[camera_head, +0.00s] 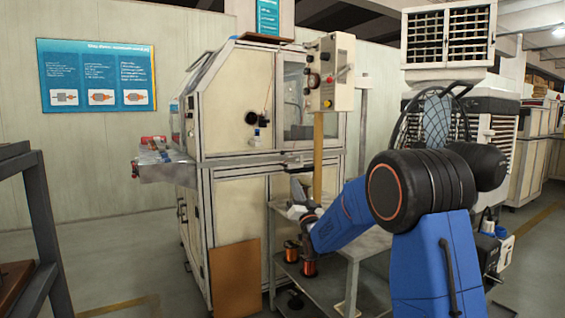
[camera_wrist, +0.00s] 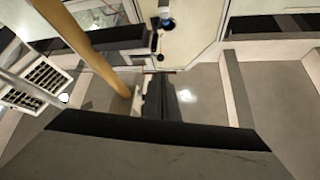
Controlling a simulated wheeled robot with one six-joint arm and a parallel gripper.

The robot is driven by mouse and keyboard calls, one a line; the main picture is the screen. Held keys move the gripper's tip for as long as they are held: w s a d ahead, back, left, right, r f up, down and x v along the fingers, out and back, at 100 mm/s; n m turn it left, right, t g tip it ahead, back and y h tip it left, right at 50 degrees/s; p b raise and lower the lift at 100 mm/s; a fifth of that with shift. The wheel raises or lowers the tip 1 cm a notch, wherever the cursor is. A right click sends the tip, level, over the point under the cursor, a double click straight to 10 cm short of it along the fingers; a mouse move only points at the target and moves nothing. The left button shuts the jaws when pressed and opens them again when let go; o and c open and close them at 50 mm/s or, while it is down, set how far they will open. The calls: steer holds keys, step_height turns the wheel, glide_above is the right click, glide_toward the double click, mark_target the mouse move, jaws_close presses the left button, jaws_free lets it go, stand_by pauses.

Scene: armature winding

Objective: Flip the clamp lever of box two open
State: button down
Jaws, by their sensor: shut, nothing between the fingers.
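My gripper (camera_head: 298,203) is shut and empty, at the end of my blue and black arm, just left of a yellow pole and in front of the cream machine cabinet (camera_head: 233,100). In the wrist view its dark fingers (camera_wrist: 160,98) lie together near the middle. I cannot tell which box is box two, and I cannot make out a clamp lever in either view.
A grey metal table (camera_head: 372,243) stands below my gripper, with copper wire spools (camera_head: 309,262) beside it on a lower level. A brown board (camera_head: 236,280) leans on the cabinet. The yellow pole (camera_wrist: 88,50) runs close by in the wrist view. Open floor lies left.

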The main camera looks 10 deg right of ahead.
mark_target(283, 154)
steer(key=shift+r, duration=0.1)
steer(key=x, duration=1.4)
stand_by(0.4)
